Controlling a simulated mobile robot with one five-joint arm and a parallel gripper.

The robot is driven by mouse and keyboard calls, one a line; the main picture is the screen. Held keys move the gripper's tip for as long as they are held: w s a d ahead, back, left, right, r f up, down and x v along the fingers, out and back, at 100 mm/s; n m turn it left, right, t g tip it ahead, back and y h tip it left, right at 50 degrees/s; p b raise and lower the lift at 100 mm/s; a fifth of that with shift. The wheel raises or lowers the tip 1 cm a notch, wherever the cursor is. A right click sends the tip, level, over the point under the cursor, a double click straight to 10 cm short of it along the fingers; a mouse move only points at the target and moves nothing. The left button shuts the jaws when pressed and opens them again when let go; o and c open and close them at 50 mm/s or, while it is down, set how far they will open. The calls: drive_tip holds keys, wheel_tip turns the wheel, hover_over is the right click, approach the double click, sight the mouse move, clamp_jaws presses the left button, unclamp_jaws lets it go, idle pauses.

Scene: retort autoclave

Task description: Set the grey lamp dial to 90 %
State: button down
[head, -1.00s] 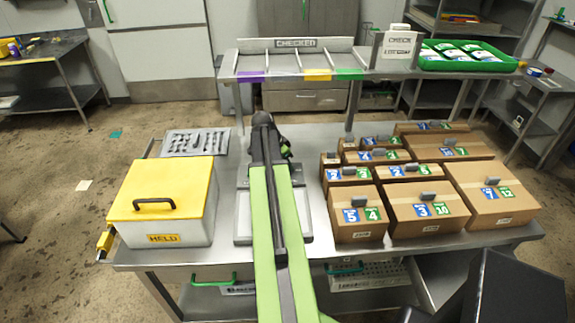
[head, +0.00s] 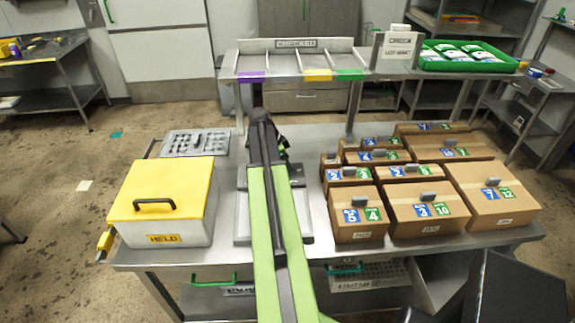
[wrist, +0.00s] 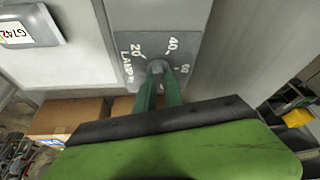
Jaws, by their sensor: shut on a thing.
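The grey lamp dial plate (wrist: 190,42) shows in the wrist view, with "LAMP" and the marks 20, 40 and 60 printed around a small dark knob (wrist: 155,66). My gripper (wrist: 159,80) has its two green fingers shut on this knob. The fingers cover the lower part of the plate and most of the knob, so I cannot read where its pointer stands. In the head view my arm reaches away over the table, and the dial and my fingertips cannot be made out there.
A yellow-lidded box (head: 140,215) stands left of my arm, with a grey tray (head: 195,142) behind it. Several cardboard boxes (head: 430,222) fill the table's right side. A raised shelf marked CHECKED (head: 300,72) runs across the back. A label reading G742 (wrist: 18,33) shows at upper left.

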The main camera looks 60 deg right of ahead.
drive_tip(key=c, duration=1.4)
unclamp_jaws()
drive_tip(key=shift+w+a, duration=0.1)
drive_tip(key=shift+w, duration=0.1)
drive_tip(key=shift+c, duration=0.2)
drive_tip(key=shift+s, duration=0.1)
drive_tip(key=p+v, duration=1.6)
drive_tip(key=v, duration=0.1)
